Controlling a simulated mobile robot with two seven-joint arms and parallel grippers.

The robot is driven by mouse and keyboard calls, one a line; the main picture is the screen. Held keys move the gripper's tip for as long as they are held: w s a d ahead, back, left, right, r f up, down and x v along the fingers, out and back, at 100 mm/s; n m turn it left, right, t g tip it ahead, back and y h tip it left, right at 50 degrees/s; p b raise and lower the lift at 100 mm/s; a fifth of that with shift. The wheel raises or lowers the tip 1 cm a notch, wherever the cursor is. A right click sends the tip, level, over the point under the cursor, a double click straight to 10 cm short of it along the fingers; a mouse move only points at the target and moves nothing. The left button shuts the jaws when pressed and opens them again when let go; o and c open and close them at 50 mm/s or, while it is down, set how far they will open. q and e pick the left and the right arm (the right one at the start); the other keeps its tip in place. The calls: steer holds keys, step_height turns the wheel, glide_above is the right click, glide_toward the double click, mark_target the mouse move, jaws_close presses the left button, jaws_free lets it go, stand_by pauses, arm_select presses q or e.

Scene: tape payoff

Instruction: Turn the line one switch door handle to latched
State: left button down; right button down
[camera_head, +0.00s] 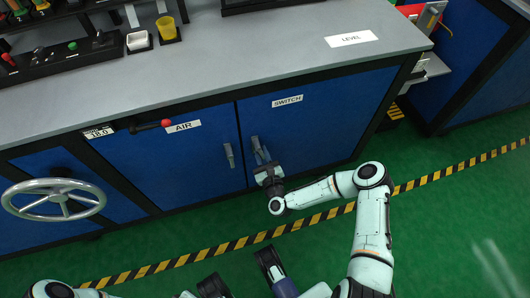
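The blue door labelled SWITCH (322,125) is closed flush in the cabinet front. Its grey handle (256,144) is near the door's left edge and looks slightly tilted from vertical. My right gripper (265,163) is at the handle's lower part, with the arm coming in from the right. The dark gripper body and fingers cover part of the handle, and I cannot tell whether they grip it. At the bottom edge, dark parts of my own body show; I cannot make out my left gripper's fingers clearly.
The blue AIR door (165,165) to the left has its own handle (229,155). The grey worktop (250,60) overhangs the doors. Green floor with a striped line (300,226) lies in front.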

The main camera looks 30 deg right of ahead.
arm_select(q)
steer(key=shift+s+a+f+b, duration=0.1)
steer(key=shift+s+f+b, duration=0.2)
steer(key=shift+s+f, duration=0.3)
arm_select(e)
steer(key=shift+w+a+f+m, duration=0.1)
steer(key=shift+a+m, duration=0.2)
steer(key=shift+m, duration=0.4)
steer(key=shift+w+a+m, duration=0.1)
steer(key=shift+a+m, duration=0.2)
steer(key=shift+m, duration=0.4)
arm_select(q)
steer(key=shift+s+r, duration=0.1)
steer(key=shift+s, duration=0.05)
arm_select(e)
steer(key=shift+a, duration=0.1)
steer(key=c, duration=1.1)
jaws_free()
arm_select(q)
steer(key=w+r+t+p, duration=0.1)
steer(key=w+r+p, duration=0.2)
steer(key=w+r, duration=0.1)
steer(key=shift+w+d+r+t, duration=0.4)
steer(key=shift+w, duration=0.5)
arm_select(e)
steer(key=v, duration=1.3)
steer(key=shift+s, duration=0.25)
steer(key=shift+a+f, duration=0.1)
